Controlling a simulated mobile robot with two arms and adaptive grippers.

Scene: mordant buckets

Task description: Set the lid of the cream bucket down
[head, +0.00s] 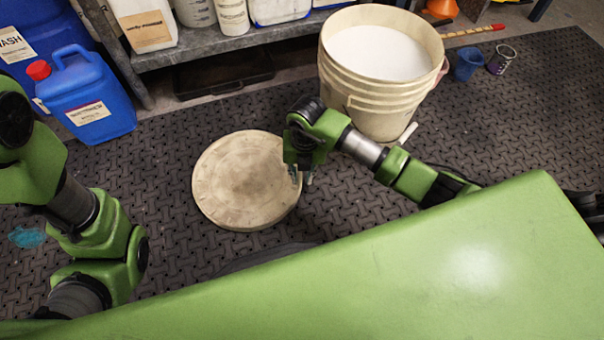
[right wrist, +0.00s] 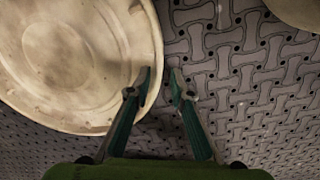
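The cream lid (head: 238,180) is a round, stained disc that appears to lie flat on the dark mat. In the right wrist view the lid (right wrist: 70,60) fills the upper left. My right gripper (head: 302,178) is at its right edge, pointing down. In the wrist view the fingers (right wrist: 160,80) stand apart, one over the lid's rim and the other over the mat, with a gap between rim and right finger. The cream bucket (head: 372,105) stands open behind the lid, with white contents. My left arm shows at the left, its gripper out of view.
A blue jug (head: 88,95) with a red cap stands at the left. A grey shelf (head: 225,42) with several containers runs along the back. A blue cup (head: 467,63) and a dark beaker (head: 501,60) are right of the bucket.

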